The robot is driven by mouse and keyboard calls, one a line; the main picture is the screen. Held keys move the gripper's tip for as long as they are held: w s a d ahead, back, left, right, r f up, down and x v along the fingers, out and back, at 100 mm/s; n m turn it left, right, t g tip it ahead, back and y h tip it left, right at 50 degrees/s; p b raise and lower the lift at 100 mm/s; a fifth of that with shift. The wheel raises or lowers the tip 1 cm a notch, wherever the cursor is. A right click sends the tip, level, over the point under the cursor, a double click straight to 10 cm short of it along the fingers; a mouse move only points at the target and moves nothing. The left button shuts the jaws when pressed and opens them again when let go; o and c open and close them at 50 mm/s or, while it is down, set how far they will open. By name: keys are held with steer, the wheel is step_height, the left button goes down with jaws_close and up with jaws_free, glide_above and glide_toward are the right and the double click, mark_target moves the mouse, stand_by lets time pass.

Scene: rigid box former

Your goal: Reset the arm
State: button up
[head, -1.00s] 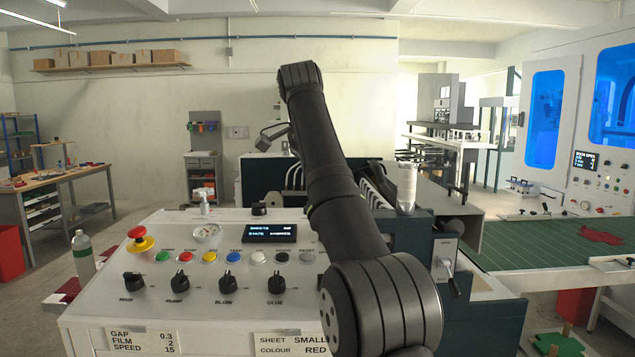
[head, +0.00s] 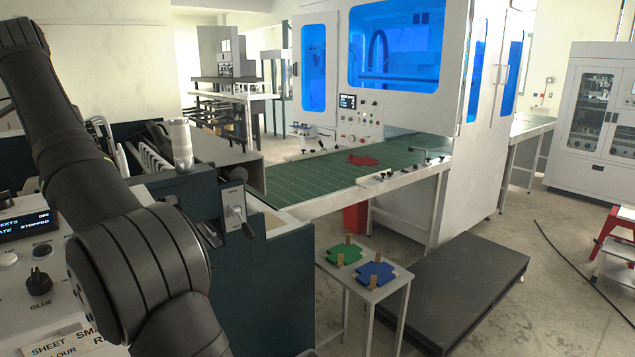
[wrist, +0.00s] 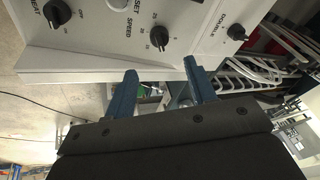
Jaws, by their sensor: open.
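My gripper (wrist: 160,85) is open in the wrist view, with two blue fingers apart and nothing between them. Behind the fingers stands the white control panel (wrist: 100,62) with black knobs. In the head view my arm rises on the left, and its gripper end is out of the picture. The control panel (head: 12,275) is partly hidden behind my arm, and its small display reads "STOPPED".
A green conveyor (head: 310,178) carries a red flat piece (head: 362,160). A small white table (head: 350,282) holds a green piece (head: 345,256) and a blue piece (head: 376,275). A dark low platform (head: 455,290) lies on the floor. Open floor is at the right.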

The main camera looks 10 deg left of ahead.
steer(key=x, duration=1)
steer(key=shift+r, duration=0.1)
steer(key=v, duration=1.2)
steer(key=x, duration=1.2)
steer(key=n, duration=0.3)
steer(key=shift+y, duration=0.3)
steer(key=n+y, duration=0.1)
steer(key=n, duration=0.5)
steer(key=v, duration=0.9)
steer(key=shift+r, duration=0.2)
steer(key=shift+d, duration=0.1)
